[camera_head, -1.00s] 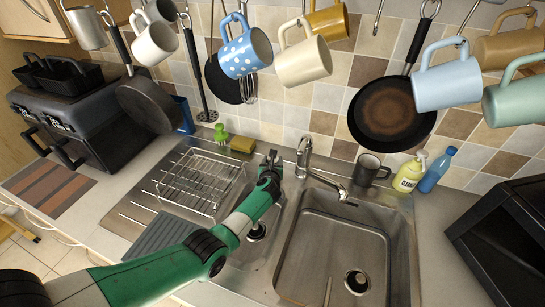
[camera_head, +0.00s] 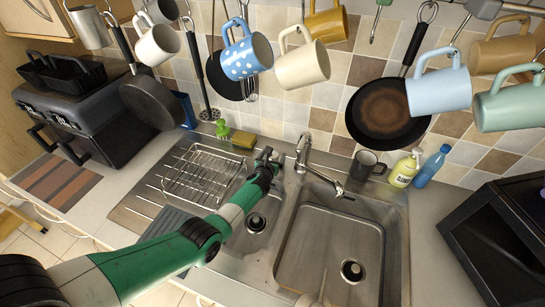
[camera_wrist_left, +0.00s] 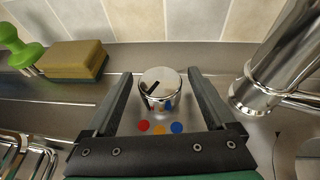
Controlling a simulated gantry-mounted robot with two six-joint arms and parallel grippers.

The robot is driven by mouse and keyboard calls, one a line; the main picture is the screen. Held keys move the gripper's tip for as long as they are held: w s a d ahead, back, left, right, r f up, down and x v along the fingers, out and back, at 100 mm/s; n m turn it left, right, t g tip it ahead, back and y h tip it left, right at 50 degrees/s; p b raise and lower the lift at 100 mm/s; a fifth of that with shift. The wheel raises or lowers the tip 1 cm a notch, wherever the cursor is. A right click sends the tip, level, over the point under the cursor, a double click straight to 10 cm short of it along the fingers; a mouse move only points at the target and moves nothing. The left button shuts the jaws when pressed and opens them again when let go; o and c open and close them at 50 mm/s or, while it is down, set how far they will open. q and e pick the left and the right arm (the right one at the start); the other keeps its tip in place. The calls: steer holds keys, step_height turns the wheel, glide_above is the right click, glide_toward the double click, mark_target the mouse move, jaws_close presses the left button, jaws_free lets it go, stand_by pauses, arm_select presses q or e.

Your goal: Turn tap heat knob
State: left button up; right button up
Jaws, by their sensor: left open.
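The tap heat knob (camera_wrist_left: 160,88) is a round chrome knob with a dark mark on top, in the left wrist view. Red, yellow and blue dots lie on the steel in front of it. My left gripper (camera_wrist_left: 158,95) is open, with one finger on each side of the knob; I cannot tell whether either touches it. In the head view my left gripper (camera_head: 268,157) is behind the sinks, left of the chrome tap (camera_head: 304,160), and the knob is hard to make out there. The tap's base (camera_wrist_left: 250,95) stands right of the gripper. My right gripper is not in view.
A sponge (camera_wrist_left: 75,60) and a green brush (camera_wrist_left: 18,45) lie to the left. A wire dish rack (camera_head: 200,175) stands left of the arm. A dark mug (camera_head: 366,165), soap bottle (camera_head: 404,170) and blue bottle (camera_head: 432,166) stand to the right. Mugs and pans hang above.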

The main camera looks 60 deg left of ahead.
mark_target(273, 154)
arm_select(q)
steer(key=p+v, duration=0.4)
steer(key=v, duration=0.1)
steer(key=shift+w+r+p, duration=0.15)
steer(key=shift+r+p, duration=0.2)
steer(key=shift+p, duration=0.05)
steer(key=p+v, duration=0.2)
steer(key=v, duration=0.4)
steer(key=shift+s+d+f, duration=0.2)
steer(key=shift+s+d, duration=0.1)
steer(key=shift+s, duration=0.05)
